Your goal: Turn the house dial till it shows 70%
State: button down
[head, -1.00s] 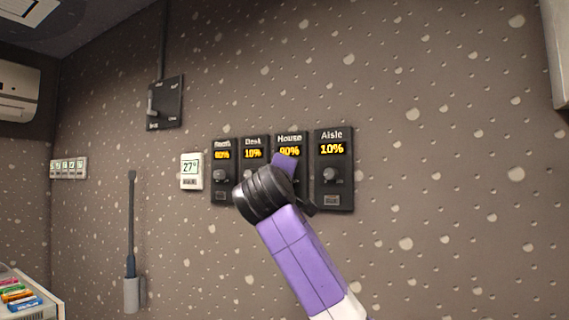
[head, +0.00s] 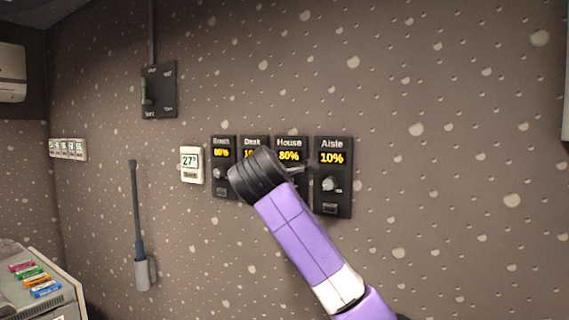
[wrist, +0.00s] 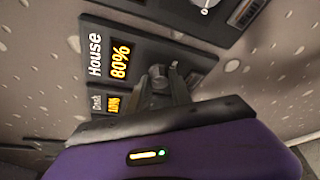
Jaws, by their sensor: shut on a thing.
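The house panel (head: 290,145) is a dark plate on the wall, labelled House, and its yellow display reads 80%. The display is also readable in the wrist view (wrist: 120,60). The house dial (wrist: 158,76) is a small grey knob beside the display in the wrist view. My gripper (wrist: 165,78) is shut on this knob, a finger on each side. In the head view my purple arm and black wrist hide the dial and most of the fingers.
The Aisle panel (head: 333,175) at 10% is close on the right. The Desk panel (head: 254,143), partly hidden, and the Booth panel (head: 221,180) are on the left. A white 27° thermostat (head: 191,165) hangs farther left.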

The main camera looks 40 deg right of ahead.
jog(key=shift+w+a+n+g+p, duration=0.1)
jog(key=shift+n+g+p, duration=0.8)
jog(key=shift+n, duration=0.45)
jog(key=shift+w+n+g+p, duration=0.1)
jog(key=shift+n+g+p, duration=0.75)
jog(key=shift+n, duration=0.5)
jog(key=c, duration=1.2)
grip_release()
jog(key=shift+o, duration=0.2)
jog(key=b+v, duration=0.1)
jog(key=v, duration=0.6)
jog(key=shift+s+a+r, duration=0.15)
jog(key=shift+a+r, duration=0.05)
jog(key=shift+a, duration=0.1)
